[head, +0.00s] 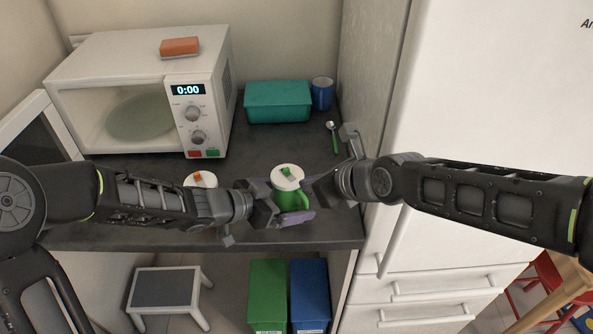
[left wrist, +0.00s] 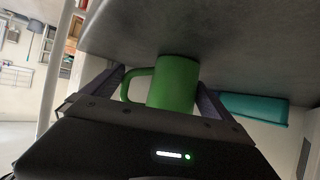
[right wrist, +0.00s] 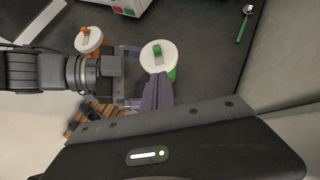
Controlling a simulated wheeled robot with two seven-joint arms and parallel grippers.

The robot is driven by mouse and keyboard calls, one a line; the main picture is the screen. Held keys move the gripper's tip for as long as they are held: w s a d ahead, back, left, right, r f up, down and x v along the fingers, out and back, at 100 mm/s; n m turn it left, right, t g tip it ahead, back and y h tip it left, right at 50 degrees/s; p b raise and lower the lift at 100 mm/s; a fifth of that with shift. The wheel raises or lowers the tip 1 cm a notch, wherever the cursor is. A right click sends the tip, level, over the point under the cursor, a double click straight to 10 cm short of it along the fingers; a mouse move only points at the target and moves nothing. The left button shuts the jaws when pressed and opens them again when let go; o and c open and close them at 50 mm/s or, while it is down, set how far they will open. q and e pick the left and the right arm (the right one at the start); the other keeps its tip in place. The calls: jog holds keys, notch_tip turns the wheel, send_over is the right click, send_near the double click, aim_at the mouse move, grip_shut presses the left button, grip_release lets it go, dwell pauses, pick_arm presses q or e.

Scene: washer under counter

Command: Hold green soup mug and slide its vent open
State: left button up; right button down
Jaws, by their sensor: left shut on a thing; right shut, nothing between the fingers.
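The green soup mug (head: 288,196) stands on the dark counter near its front edge, with a white lid (head: 287,177) and a green vent slider (head: 286,171) on top. My left gripper (head: 279,205) is shut around the mug body from the left; in the left wrist view the mug (left wrist: 175,85) sits between the fingers with its handle to the left. My right gripper (right wrist: 158,92) is shut and empty; its fingertips are close to the front of the white lid in the right wrist view. Whether they touch the lid or slider I cannot tell.
A second mug with white lid and orange slider (right wrist: 88,38) stands to the left, partly behind my left arm. A microwave (head: 150,90), teal box (head: 277,102), blue cup (head: 322,94) and green-handled spoon (head: 334,138) are further back. A fridge (head: 470,90) stands at right.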

aim_at(288, 172)
jog(key=shift+w+a+f, duration=0.2)
jog(key=shift+w+f, duration=0.25)
jog(key=shift+f, duration=0.05)
jog(key=shift+w+a, duration=0.15)
jog(key=shift+w, duration=0.25)
jog(key=shift+w+a, duration=1.05)
jog(key=shift+w, duration=0.2)
jog(key=shift+w+a, duration=0.75)
jog(key=shift+w, duration=0.25)
jog(key=shift+s, duration=0.1)
jog(key=shift+v, duration=3.1)
jog(key=shift+s+d+r, duration=0.25)
jog(key=shift+s+r, duration=0.05)
jog(key=shift+r, duration=0.15)
